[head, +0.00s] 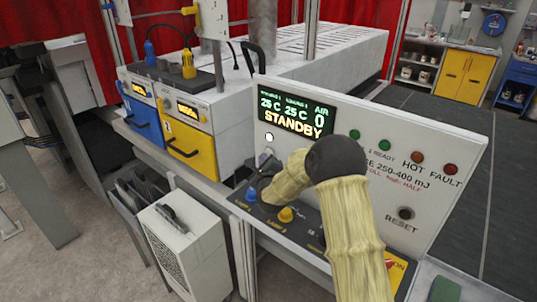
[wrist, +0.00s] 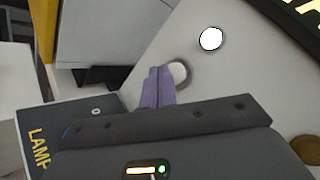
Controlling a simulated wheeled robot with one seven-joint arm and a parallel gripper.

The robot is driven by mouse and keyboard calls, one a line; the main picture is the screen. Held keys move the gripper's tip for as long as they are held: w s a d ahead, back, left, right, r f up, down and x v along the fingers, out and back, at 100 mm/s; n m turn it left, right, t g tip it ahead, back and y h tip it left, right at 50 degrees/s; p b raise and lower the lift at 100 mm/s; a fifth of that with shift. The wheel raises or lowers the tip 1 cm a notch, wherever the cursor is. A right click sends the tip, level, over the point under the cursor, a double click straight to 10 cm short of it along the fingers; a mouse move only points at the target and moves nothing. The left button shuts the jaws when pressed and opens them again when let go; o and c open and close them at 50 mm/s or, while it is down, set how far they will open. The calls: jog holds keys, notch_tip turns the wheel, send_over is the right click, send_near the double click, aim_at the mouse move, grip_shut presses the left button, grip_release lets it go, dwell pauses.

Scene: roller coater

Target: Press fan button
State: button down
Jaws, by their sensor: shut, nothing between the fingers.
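The upright white control panel (head: 450,160) carries a bright white round light or button (head: 269,136), which also shows in the wrist view (wrist: 211,38). Below and left of it in the wrist view is a pale round button (wrist: 181,70) in a grey ring. No fan label is readable at either one. My gripper (wrist: 163,72) is shut and empty, its purple fingertips overlapping the left edge of the ringed button. I cannot tell whether they touch it. In the head view my arm partly hides my gripper (head: 266,158) and this part of the panel.
The display (head: 295,115) reads STANDBY. Blue (head: 251,194) and yellow (head: 286,215) knobs sit on the dark lower console under my arm. Indicator lamps (head: 417,157) and a RESET button (head: 405,213) are on the right. A yellow lamp unit (head: 184,145) stands left of the panel.

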jog(key=s+a+b, duration=0.1)
jog(key=s, duration=0.1)
jog(key=s+a+b, duration=0.1)
jog(key=s+a, duration=0.1)
dwell(0.4)
dwell(0.5)
jog(key=s+d+f+n+g, duration=0.1)
jog(key=s+d+n+g, duration=0.3)
jog(key=s+d+n, duration=0.3)
jog(key=s+d+f+n+g+h, duration=0.1)
jog(key=s+d+n+g, duration=0.4)
jog(key=s, duration=1.1)
jog(key=s+d+f+n+g+h, duration=0.1)
jog(key=s+d+n+g, duration=0.4)
jog(key=s+d+n, duration=0.4)
jog(key=s+n, duration=0.3)
jog(key=shift+f+n, duration=0.3)
jog(key=shift+f, duration=0.1)
